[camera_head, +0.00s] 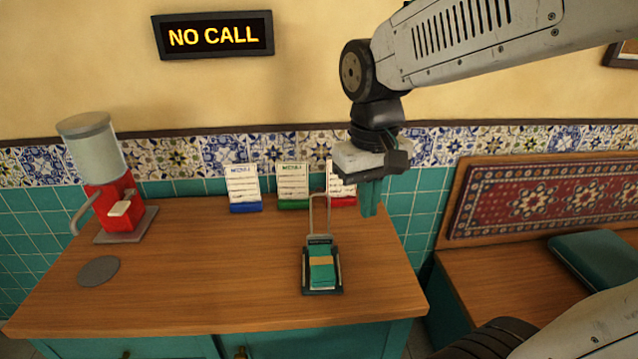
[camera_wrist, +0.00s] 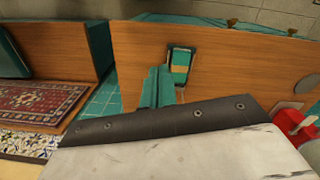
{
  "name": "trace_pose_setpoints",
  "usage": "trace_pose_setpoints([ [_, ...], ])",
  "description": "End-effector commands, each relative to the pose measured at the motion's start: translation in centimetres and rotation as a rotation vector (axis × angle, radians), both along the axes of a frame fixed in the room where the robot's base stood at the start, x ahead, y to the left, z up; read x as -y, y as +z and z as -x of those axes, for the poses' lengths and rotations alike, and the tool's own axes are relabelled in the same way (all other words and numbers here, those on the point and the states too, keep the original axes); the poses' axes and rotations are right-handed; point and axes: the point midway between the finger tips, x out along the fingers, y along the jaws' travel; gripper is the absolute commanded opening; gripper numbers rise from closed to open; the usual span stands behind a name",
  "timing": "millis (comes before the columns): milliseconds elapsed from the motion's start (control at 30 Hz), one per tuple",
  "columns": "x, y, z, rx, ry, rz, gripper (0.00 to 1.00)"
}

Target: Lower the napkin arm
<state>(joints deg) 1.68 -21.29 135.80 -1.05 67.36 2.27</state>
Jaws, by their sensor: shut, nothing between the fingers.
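The napkin holder (camera_head: 322,279) stands on the wooden counter right of centre, a dark tray with a teal napkin stack and a tan band on it. Its napkin arm (camera_head: 319,213) is a thin metal loop standing upright at the back of the tray. My gripper (camera_head: 369,212), with teal fingers, is shut and empty. In the picture it is to the right of the raised arm and apart from it, pointing down. In the wrist view the fingers (camera_wrist: 158,88) show beside the holder (camera_wrist: 180,66); the raised arm is hard to make out there.
Blue, green and red menu stands (camera_head: 293,186) line the counter's back; my gripper partly covers the red one. A red dispenser (camera_head: 121,205) and a grey disc (camera_head: 99,271) are at left. The counter's (camera_head: 205,270) middle is clear. A bench (camera_head: 520,250) stands at right.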

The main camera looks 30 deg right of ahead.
Motion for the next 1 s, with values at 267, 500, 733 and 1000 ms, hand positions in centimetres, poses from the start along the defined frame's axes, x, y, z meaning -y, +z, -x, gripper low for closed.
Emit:
trace_pose_setpoints([
  [267,1.3,-1.4,-10.5,0.014,-0.090,0.020,0.00],
  [500,2.4,-2.7,-19.4,0.086,-0.185,0.033,0.00],
  [733,3.0,-0.7,-25.2,0.228,-0.280,0.030,0.00],
  [1000,3.0,-0.7,-25.3,0.237,-0.305,0.028,0.00],
])
